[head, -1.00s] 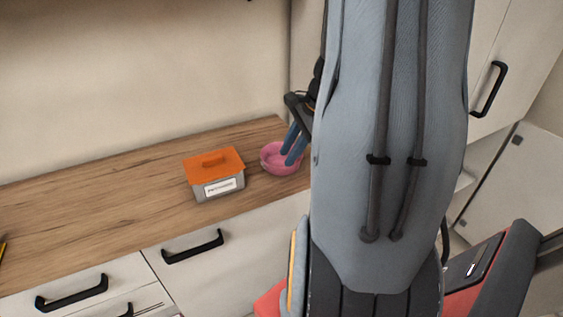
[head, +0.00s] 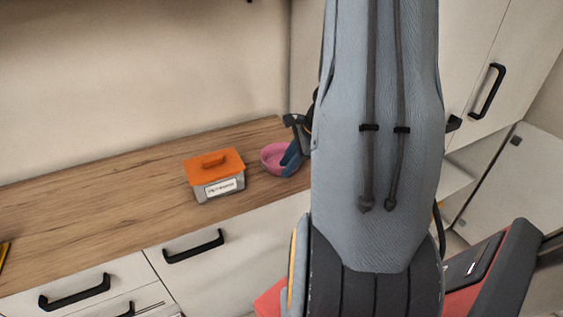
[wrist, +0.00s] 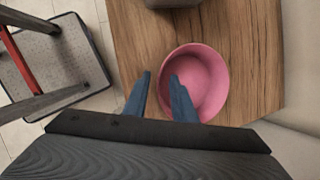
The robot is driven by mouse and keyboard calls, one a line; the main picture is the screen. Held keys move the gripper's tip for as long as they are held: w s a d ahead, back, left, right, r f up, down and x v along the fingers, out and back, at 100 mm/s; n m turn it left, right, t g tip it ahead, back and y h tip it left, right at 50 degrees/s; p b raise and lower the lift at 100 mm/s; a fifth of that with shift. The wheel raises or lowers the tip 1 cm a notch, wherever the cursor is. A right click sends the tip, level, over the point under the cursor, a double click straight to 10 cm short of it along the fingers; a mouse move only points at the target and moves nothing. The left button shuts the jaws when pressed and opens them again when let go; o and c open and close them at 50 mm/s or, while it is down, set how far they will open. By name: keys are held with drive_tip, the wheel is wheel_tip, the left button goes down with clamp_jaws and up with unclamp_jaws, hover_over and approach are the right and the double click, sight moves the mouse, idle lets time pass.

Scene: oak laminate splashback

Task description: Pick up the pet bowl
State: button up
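The pink pet bowl (head: 273,157) sits upright on the wooden counter, right of the orange-lidded box; my arm hides part of its right side. It also shows in the wrist view (wrist: 208,72), with its hollow facing up. My gripper (wrist: 160,77) is open, with its two blue fingers apart. In the wrist view one fingertip lies left of the bowl's rim and the other overlaps the bowl's inside, so the near-left wall lies between them. I cannot tell whether either finger touches the bowl. In the head view the blue fingers (head: 289,157) are at the bowl's right side.
A grey box with an orange lid (head: 214,172) stands left of the bowl on the counter (head: 110,195). The counter's left part is largely clear. Drawers with black handles (head: 193,246) are below, and a tall cupboard (head: 490,70) stands to the right.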

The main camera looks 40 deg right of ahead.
drive_tip(key=shift+c, duration=0.4)
clamp_jaws()
drive_tip(key=shift+r, duration=0.1)
